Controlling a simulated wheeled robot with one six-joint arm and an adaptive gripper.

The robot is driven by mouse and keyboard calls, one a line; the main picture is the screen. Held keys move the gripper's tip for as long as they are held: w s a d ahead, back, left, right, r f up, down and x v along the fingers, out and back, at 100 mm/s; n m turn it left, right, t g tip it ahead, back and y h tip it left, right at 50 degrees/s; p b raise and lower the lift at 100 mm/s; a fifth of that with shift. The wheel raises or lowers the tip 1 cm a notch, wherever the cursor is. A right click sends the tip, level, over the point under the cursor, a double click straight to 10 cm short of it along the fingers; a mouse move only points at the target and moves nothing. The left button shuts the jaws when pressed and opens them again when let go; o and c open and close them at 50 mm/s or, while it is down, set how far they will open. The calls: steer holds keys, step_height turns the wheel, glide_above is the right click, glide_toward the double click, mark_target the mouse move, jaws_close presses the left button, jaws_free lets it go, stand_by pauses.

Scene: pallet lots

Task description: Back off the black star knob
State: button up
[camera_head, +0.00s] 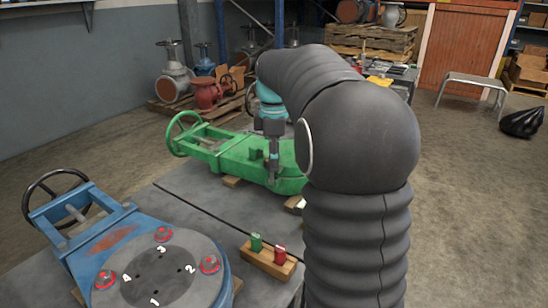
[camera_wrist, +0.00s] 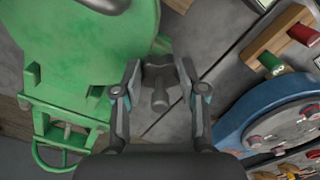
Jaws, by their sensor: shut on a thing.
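The black star knob (camera_wrist: 160,82) shows in the wrist view between my fingertips, a dark lobed head with a stub pointing toward the camera. My gripper (camera_wrist: 160,70) is shut on it, one finger on each side. In the head view my gripper (camera_head: 272,155) reaches down at the green valve body (camera_head: 235,152), and the knob cannot be made out there. The green valve body also fills the left of the wrist view (camera_wrist: 85,45). What the knob is fixed to is hidden.
A blue valve (camera_head: 65,222) with a handwheel and a numbered grey flange stands at the front left of the grey table (camera_head: 205,225). A wooden block (camera_head: 268,262) holds a green and a red piece. A thin dark line crosses the tabletop between the valves. Other valves stand on pallets behind.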

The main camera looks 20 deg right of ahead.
steer(key=shift+f+n, duration=0.1)
steer(key=shift+n, duration=0.9)
steer(key=o, duration=1.2)
steer(key=shift+c, duration=0.2)
step_height(320, 180, up, 12)
steer(key=shift+r, duration=0.1)
